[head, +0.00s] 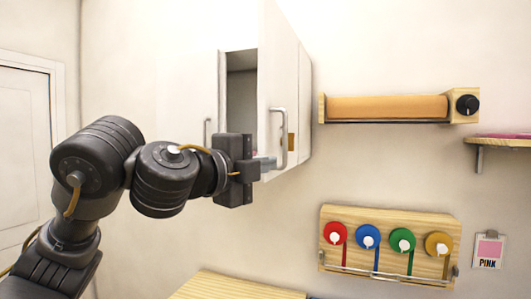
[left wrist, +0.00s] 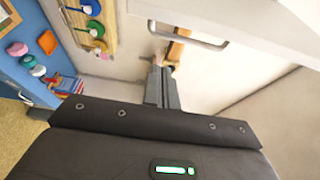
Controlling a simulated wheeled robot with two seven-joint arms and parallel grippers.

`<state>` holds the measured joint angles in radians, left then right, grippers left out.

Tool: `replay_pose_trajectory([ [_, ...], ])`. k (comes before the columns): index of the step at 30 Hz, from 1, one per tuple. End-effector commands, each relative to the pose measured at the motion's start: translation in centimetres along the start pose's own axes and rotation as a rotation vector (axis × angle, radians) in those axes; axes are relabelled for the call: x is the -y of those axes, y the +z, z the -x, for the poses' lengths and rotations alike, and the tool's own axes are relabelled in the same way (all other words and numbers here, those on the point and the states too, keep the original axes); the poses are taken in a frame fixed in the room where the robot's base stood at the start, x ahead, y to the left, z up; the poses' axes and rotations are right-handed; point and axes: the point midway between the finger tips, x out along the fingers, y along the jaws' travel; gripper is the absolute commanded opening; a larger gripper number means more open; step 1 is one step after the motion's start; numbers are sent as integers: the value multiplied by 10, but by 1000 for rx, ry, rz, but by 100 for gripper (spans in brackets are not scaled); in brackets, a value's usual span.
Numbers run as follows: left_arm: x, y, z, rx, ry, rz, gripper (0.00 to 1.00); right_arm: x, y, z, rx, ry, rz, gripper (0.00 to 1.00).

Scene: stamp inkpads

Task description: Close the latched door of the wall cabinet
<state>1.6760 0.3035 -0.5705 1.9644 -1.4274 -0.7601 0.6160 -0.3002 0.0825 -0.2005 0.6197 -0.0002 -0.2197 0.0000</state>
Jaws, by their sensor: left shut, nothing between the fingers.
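The white wall cabinet (head: 242,62) hangs on the wall at the upper middle of the head view. A door (head: 280,70) with a bar handle (head: 279,138) stands open, and a dark gap shows the inside. A small brown piece (head: 291,142) shows just behind the handle. My left gripper (head: 266,164) is shut and empty at the handle's lower end; I cannot tell whether it touches. In the left wrist view, the shut fingers (left wrist: 161,86) point toward the handle (left wrist: 190,40) and a tan piece (left wrist: 178,46). My right gripper is not in view.
Right of the cabinet are a roll holder (head: 388,108) and a wooden rack (head: 388,240) with several coloured reels. A wooden surface (head: 235,288) lies below. The wall under the cabinet is clear.

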Motion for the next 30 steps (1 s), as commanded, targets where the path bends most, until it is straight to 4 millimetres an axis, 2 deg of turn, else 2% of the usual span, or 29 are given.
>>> replay_pose_trajectory([
  [1, 3, 0, -13, -2, 8, 10, 0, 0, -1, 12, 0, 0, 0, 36],
  [9, 2, 2, -64, 3, 5, 8, 0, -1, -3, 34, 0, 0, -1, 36],
  [12, 3, 20, -56, 4, 3, 4, 0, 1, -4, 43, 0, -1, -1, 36],
  [18, 1, 35, -49, 2, 1, 3, 0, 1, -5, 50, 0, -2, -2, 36],
  [30, 0, 38, -48, 1, 1, 1, 0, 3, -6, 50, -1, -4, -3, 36],
])
